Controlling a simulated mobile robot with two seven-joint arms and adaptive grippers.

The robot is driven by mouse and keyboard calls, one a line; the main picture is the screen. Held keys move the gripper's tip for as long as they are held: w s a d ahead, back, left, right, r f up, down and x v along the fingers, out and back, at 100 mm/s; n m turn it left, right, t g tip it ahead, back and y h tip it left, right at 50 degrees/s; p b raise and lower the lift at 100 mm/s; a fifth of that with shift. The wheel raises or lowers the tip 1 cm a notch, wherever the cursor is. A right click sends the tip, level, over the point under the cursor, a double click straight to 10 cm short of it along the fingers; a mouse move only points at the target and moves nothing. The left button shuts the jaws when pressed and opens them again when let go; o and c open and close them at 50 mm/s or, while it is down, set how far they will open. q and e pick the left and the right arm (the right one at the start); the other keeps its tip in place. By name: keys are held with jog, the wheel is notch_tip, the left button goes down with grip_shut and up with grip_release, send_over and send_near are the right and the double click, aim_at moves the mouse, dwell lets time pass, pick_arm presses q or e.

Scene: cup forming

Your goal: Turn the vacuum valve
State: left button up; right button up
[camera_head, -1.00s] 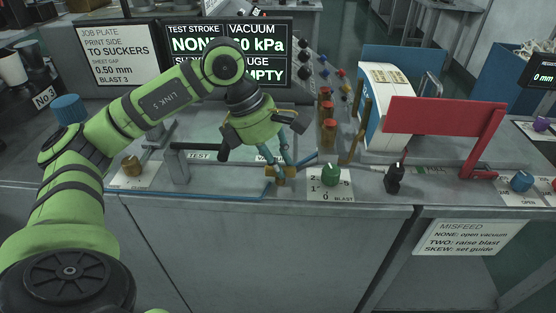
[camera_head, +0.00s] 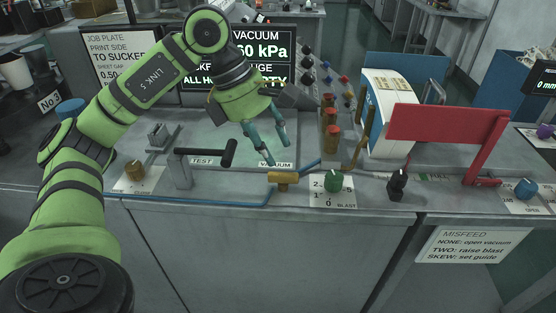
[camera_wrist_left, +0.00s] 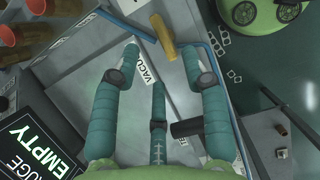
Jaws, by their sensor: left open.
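The vacuum valve (camera_head: 283,180) is a brass T-shaped handle on the front edge of the bench, with a blue hose beside it. Its bar lies roughly left to right in the head view. In the wrist view the brass bar (camera_wrist_left: 163,37) shows beyond the fingertips, near the partly covered VACUUM label. My left gripper (camera_head: 275,152) is open and empty, above and behind the valve, with its teal fingers apart from it. The open left fingers also show in the wrist view (camera_wrist_left: 160,60). My right gripper is not in view.
A screen (camera_head: 264,50) reads 60 kPa, partly hidden. A red guard (camera_head: 447,125) is at the right.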

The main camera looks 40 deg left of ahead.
pick_arm(q)
jog(key=v, duration=0.6)
